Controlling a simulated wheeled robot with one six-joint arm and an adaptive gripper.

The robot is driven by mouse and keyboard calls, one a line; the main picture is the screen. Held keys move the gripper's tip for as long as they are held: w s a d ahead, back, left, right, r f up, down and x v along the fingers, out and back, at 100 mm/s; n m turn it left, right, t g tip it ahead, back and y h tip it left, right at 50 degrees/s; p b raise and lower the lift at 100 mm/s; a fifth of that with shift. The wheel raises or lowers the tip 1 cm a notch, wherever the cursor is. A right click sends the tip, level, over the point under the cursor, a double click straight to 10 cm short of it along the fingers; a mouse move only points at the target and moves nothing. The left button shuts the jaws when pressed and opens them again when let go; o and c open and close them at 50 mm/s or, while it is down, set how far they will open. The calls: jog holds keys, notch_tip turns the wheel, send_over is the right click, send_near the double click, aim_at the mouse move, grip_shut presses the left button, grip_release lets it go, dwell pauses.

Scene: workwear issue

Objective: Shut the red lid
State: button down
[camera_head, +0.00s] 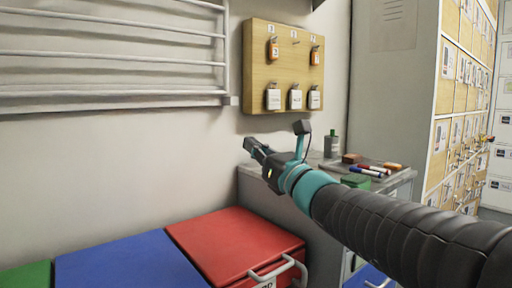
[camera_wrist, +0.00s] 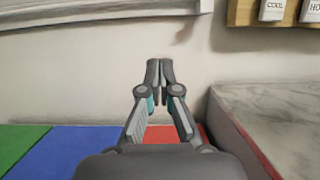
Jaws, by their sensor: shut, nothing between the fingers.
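The red lid (camera_head: 235,243) lies flat on its bin in the lower middle of the head view, level with the blue lid beside it. It looks closed. A light grey handle (camera_head: 281,270) is at its front right edge. In the wrist view a part of the red lid (camera_wrist: 160,134) shows behind my gripper. My gripper (camera_head: 247,146) is above and behind the red lid, near the wall, and touches nothing. Its fingers (camera_wrist: 159,62) are together and empty in the wrist view. The lid's far right part is partly hidden by my gripper in the wrist view.
A blue lid (camera_head: 130,265) and a green lid (camera_head: 25,276) are left of the red one. A grey counter (camera_head: 262,177) with markers and a bottle (camera_head: 332,144) stands right. A key board (camera_head: 283,68) and a white wall rack (camera_head: 110,54) hang behind. Lockers (camera_head: 455,110) stand far right.

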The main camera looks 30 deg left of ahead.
jog(key=s+d+f+n+g+h+b, duration=0.25)
jog(key=s+d+f+n, duration=0.3)
jog(key=f, duration=0.45)
jog(key=s+d+f+n+g+h+b, duration=0.1)
jog(key=s+d+f+n+g+h, duration=0.15)
jog(key=s+d+f+n, duration=0.6)
jog(key=w+d+f+n+g+h+b, duration=0.15)
jog(key=f+n+h, duration=0.25)
jog(key=f, duration=0.8)
jog(key=s+d+f+n+t+h, duration=0.1)
jog(key=s+d+f+n+h, duration=0.2)
jog(key=d, duration=0.6)
jog(key=d+f+n+t+h, duration=0.1)
jog(key=d+f+n+h, duration=0.1)
jog(key=d+f+h, duration=0.45)
jog(key=s+d+r+t, duration=0.1)
jog(key=d, duration=0.6)
jog(key=s+d+r+t+h+p, duration=0.1)
jog(key=s+d, duration=0.1)
jog(key=d, duration=0.6)
jog(key=shift+s+r, duration=0.25)
jog(key=shift+r, duration=0.1)
jog(key=c, duration=1.6)
grip_release()
jog(key=shift+d+r+h, duration=0.15)
jog(key=shift+d+h, duration=0.1)
jog(key=o, duration=0.4)
jog(key=shift+m, duration=0.3)
